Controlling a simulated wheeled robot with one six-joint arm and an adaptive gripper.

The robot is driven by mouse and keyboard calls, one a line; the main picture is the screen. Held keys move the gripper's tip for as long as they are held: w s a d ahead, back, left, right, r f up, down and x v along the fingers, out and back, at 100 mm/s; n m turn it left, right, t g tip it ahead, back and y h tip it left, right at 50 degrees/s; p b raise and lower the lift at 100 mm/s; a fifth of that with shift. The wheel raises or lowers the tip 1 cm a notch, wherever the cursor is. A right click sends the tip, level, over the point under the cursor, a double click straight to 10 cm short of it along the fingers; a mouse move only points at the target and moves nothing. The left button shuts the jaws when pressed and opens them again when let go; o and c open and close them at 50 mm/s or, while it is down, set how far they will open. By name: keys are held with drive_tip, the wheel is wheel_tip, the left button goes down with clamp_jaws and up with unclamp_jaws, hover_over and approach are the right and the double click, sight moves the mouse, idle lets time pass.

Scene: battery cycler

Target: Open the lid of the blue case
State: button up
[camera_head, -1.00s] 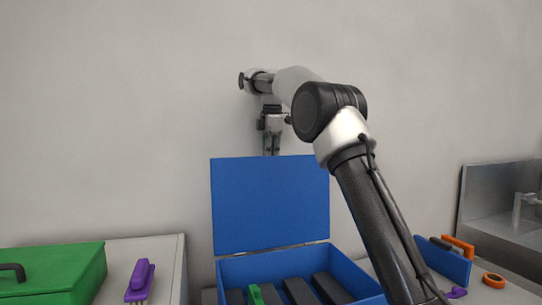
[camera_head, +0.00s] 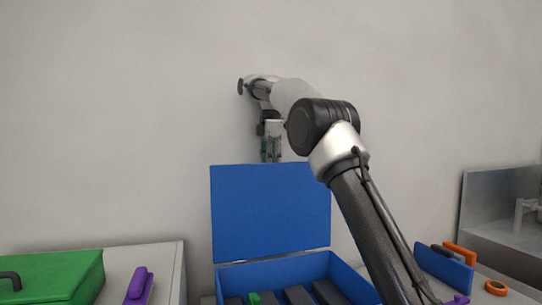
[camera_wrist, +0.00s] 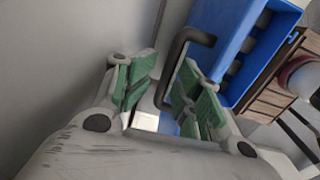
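The blue case (camera_head: 345,272) stands in the lower middle of the head view. Its lid (camera_head: 270,212) stands upright at the back, and dark blocks show inside the case. My gripper (camera_head: 271,160) hangs fingers-down at the lid's top edge; its tips are partly hidden behind the lid or just above it. In the wrist view my gripper (camera_wrist: 163,92) has its green-padded fingers spread apart. A black bar handle (camera_wrist: 187,48) reaches toward the gap between them, beside a blue part of the case (camera_wrist: 225,25). I cannot tell whether a finger touches the handle.
A green box (camera_head: 60,275) with a dark handle and a purple-handled tool (camera_head: 138,285) are on the left. A small blue holder (camera_head: 445,268), an orange ring (camera_head: 496,287) and a metal-walled station (camera_head: 500,210) are on the right.

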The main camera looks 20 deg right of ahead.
drive_tip(key=shift+s+r, duration=0.15)
drive_tip(key=shift+r, duration=2.15)
